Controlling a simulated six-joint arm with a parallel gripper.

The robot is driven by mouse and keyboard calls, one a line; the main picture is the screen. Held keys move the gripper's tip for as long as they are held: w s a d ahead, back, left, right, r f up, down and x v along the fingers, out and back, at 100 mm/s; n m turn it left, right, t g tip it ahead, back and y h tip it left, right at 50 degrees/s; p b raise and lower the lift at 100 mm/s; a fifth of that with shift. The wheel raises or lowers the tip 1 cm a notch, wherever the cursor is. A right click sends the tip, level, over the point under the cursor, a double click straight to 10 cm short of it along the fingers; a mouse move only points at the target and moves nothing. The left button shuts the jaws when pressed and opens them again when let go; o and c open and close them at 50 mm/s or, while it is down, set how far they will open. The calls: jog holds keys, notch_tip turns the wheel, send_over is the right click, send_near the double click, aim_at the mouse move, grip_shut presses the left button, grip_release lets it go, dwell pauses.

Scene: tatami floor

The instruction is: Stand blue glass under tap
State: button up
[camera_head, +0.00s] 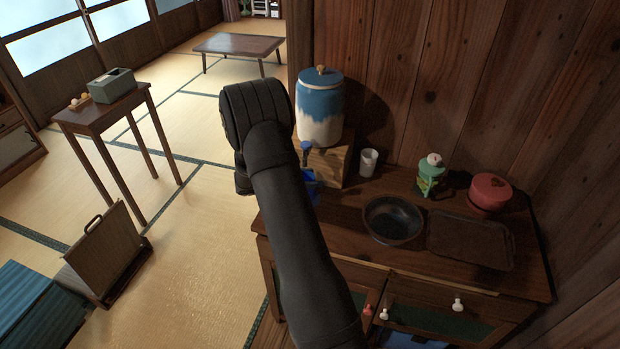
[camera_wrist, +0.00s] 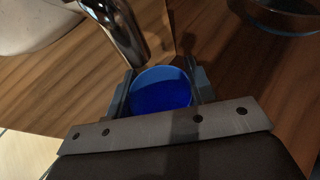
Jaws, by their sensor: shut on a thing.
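The blue glass (camera_wrist: 162,92) is between the two fingers of my gripper (camera_wrist: 163,80), which is shut on it. In the wrist view I look into its open top. A small part of the glass (camera_head: 313,186) shows in the head view beside my dark arm, which hides most of my gripper. The tap (camera_head: 306,150) is on the front of a blue-and-white dispenser (camera_head: 320,112). In the wrist view the shiny tap (camera_wrist: 118,28) is close to the far left of the glass rim. I cannot tell whether the glass touches the cabinet top.
The dispenser stands on a wooden block (camera_head: 330,166). To the right on the cabinet top (camera_head: 345,212) are a white cup (camera_head: 368,162), a dark bowl (camera_head: 393,219), a tray (camera_head: 470,243), a green figure (camera_head: 430,175) and a red pot (camera_head: 489,191). A wooden wall is behind.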

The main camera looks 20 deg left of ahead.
jog(key=shift+f, duration=0.15)
jog(key=o, duration=1.1)
jog(key=shift+s+a+r, duration=0.1)
jog(key=shift+r, duration=0.2)
jog(key=v, duration=1.1)
jog(key=shift+s+a, duration=0.25)
